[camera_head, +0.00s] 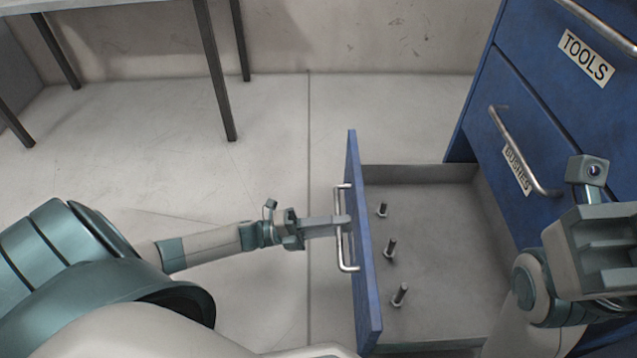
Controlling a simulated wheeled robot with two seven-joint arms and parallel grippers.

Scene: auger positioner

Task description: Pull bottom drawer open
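The bottom drawer (430,270) is pulled out to the left from the blue cabinet (478,140). Its blue front panel (360,235) carries a silver bar handle (340,262). My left gripper (342,222) is at the middle of this handle, with its fingers reaching across the bar. The fingers look closed around the bar.
Above the open drawer is a closed drawer with a handle (522,150) and a label; a drawer labelled TOOLS (586,57) is above that. A table with dark legs (218,75) stands at the upper left by the wall. The floor (270,130) between is clear.

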